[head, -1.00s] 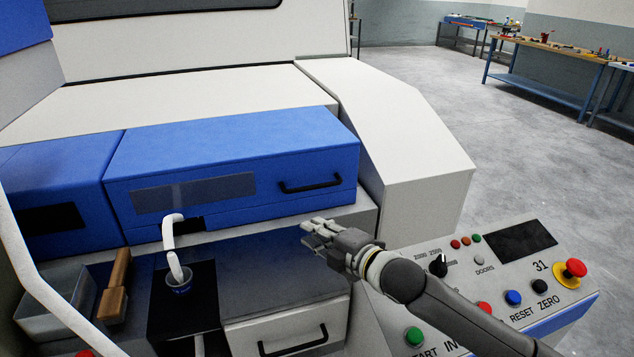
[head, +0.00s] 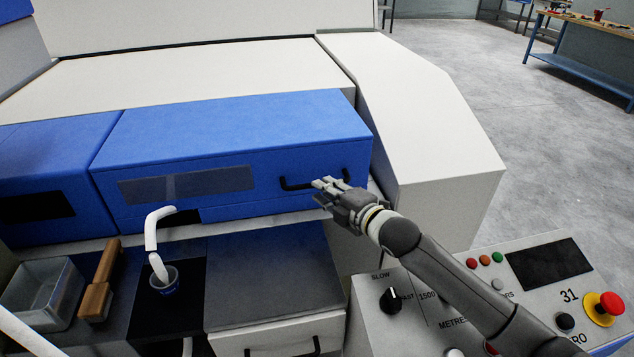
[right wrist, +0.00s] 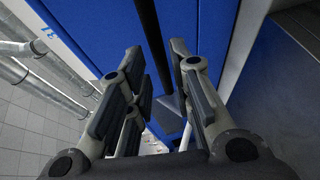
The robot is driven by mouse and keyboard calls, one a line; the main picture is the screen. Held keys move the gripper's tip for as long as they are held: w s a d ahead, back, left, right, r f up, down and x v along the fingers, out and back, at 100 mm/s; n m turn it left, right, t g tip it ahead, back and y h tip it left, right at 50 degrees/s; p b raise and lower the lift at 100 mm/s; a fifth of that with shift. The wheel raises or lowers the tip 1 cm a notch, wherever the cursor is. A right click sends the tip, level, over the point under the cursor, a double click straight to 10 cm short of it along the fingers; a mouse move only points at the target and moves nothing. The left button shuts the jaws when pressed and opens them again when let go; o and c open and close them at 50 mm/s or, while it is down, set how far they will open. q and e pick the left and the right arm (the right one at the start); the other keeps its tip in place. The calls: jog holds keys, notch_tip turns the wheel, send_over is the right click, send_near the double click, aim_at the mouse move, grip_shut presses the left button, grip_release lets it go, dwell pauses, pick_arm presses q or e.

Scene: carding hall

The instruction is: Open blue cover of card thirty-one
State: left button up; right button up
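The blue cover (head: 235,150) of the card machine is closed, with a dark window strip on its front. Its black bar handle (head: 296,185) is at the front right. My right gripper (head: 325,187) is at the handle, its fingers overlapping the handle's right part. In the right wrist view the fingers (right wrist: 160,85) are spread apart, with the black handle bar (right wrist: 155,45) between them and the blue face (right wrist: 105,35) beyond. I cannot tell whether a finger touches the bar. My left gripper is not in view.
The control panel marked 31 (head: 500,262) lies at the lower right, under my right arm. A white drawer (head: 290,338) is below the cover. A cup with a white sliver strand (head: 167,285), a wooden-handled brush (head: 98,290) and a grey bin (head: 42,295) stand at the left.

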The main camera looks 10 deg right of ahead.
jog(key=x, duration=0.4)
jog(key=shift+w, duration=0.15)
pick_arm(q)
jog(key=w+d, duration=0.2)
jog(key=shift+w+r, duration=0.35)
pick_arm(e)
jog(key=shift+w+f, duration=0.1)
jog(key=shift+c, duration=0.2)
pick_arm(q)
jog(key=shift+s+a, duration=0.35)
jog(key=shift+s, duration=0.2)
pick_arm(e)
grip_shut()
